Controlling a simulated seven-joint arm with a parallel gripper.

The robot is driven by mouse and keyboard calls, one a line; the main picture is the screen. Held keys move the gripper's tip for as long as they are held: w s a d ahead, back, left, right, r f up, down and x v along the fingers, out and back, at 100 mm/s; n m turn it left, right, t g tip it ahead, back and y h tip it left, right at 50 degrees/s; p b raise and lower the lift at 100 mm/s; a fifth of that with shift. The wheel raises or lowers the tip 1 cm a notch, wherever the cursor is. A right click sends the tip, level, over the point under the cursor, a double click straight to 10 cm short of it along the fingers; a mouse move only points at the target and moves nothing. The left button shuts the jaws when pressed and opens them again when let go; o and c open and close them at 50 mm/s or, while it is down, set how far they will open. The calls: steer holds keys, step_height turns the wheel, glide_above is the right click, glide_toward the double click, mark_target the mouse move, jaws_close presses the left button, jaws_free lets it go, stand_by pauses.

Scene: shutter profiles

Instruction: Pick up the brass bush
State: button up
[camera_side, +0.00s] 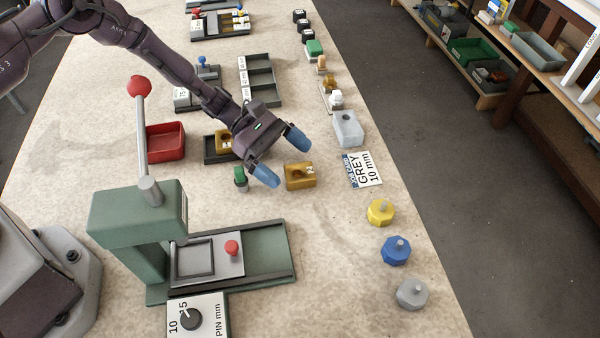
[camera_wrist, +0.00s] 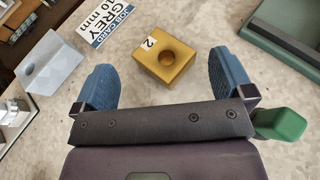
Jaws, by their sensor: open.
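A brass-coloured block with a round hole in its top and a white number label (camera_side: 300,176) lies on the bench just beyond my fingertips. It also shows in the wrist view (camera_wrist: 163,66), between and ahead of the two blue fingers. My gripper (camera_side: 281,157) is open and empty, its fingers apart on either side of the block's line. A second brass-coloured block (camera_side: 223,138) sits in a dark tray behind my gripper. Small brass-toned pieces (camera_side: 328,83) stand farther back in the right-hand row. I cannot tell for certain which piece is called the bush.
A green-topped piece (camera_side: 240,175) stands close beside my near finger. A grey block (camera_side: 347,128) and a GREY 10 mm card (camera_side: 363,169) lie to the right. Yellow (camera_side: 380,211), blue (camera_side: 395,250) and grey knobs line the right edge. A green press (camera_side: 140,215) stands at front left.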

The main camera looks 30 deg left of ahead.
mark_target(300, 176)
steer(key=shift+x, duration=1.4)
steer(key=c, duration=1)
steer(key=shift+o, duration=0.2)
